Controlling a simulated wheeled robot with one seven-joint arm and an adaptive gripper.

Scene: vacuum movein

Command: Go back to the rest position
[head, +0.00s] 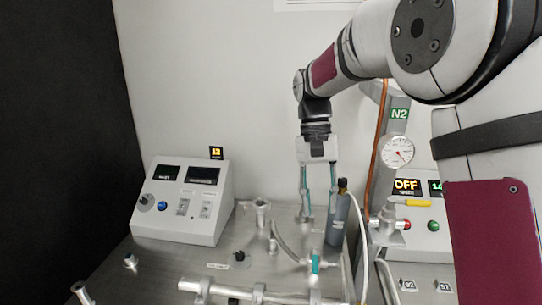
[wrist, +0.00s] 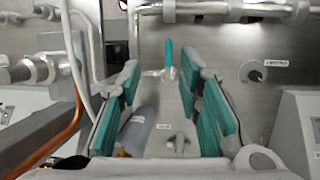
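My gripper (head: 319,207) points down over the back of the steel bench, beside the dark grey bottle (head: 338,218). In the wrist view my gripper (wrist: 162,112) shows its two teal-padded fingers wide apart, with nothing held between them. The grey bottle (wrist: 138,130) lies in the picture near the left finger, partly hidden by it. A small metal fitting with a label stands on the bench between and below the fingers. In the head view my arm reaches in from the upper right.
A control box (head: 182,200) stands at the left. A teal-handled valve (head: 316,261) and steel pipe (head: 250,294) lie in front.

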